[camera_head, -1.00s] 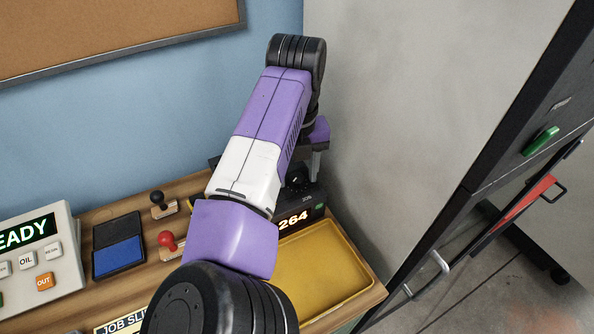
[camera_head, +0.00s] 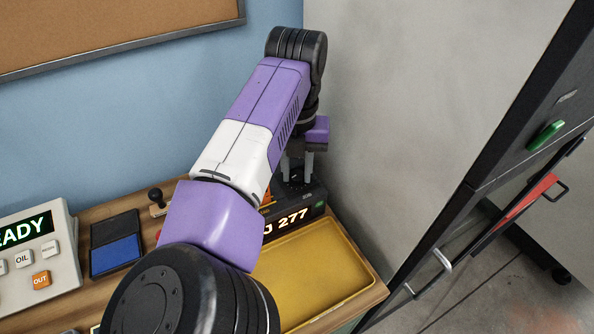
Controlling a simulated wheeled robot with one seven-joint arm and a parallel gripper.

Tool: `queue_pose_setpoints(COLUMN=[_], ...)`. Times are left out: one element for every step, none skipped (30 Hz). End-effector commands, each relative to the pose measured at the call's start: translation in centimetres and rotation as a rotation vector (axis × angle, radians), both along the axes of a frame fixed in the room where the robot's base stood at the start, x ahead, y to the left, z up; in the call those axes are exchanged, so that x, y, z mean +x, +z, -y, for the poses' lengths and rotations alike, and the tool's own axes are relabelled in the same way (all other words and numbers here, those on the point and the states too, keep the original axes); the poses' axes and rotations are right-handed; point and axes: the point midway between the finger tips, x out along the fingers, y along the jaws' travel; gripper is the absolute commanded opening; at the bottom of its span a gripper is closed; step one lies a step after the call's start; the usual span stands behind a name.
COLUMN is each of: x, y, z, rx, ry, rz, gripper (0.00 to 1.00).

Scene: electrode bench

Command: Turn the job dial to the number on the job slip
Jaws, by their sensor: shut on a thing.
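An empty yellow tray (camera_head: 325,265) lies in front of the box. A panel (camera_head: 30,262) reading READY in part, with OIL and OUT keys, stands at left. A blue ink pad (camera_head: 116,255) and a black-handled stamp (camera_head: 156,197) are beside it. A grey wall is close at right.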

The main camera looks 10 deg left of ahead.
Motion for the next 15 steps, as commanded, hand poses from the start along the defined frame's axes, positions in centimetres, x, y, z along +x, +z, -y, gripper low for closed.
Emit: queue_pose_setpoints(x=[0.06, 0.07, 0.09, 0.08, 0.07, 0.05, 0.06, 0.07, 0.08, 0.09, 0.09, 0.09, 0.08, 0.08, 0.08], y=[0.01, 0.01, 0.05, 0.05, 0.03, 0.02, 0.04, 0.07, 0.09, 0.09, 0.08, 0.07, 0.07, 0.08, 0.09], z=[-0.09, -0.11, -0.11, -0.09, -0.1, -0.11, -0.1, -0.09, -0.09, -0.09, -0.1, -0.08, -0.07, -0.06, -0.05], rx=[0.003, 0.004, 0.003, 0.003, 0.003, 0.003, 0.003, 0.002, 0.002, 0.002, 0.003, 0.002, 0.002, 0.001, 0.001], ry=[-0.032, -0.051, -0.077, -0.095, -0.112, -0.134, -0.149, -0.163, -0.18, -0.191, -0.202, -0.213, -0.221, -0.228, -0.236], rz=[0.003, 0.003, 0.004, 0.004, 0.003, 0.003, 0.003, 0.003, 0.004, 0.004, 0.004, 0.004, 0.004, 0.004, 0.004], gripper=[0.0, 0.0, 0.0, 0.0, 0.0, 0.0, 0.0, 0.0, 0.0, 0.0, 0.0, 0.0, 0.0, 0.0, 0.0])
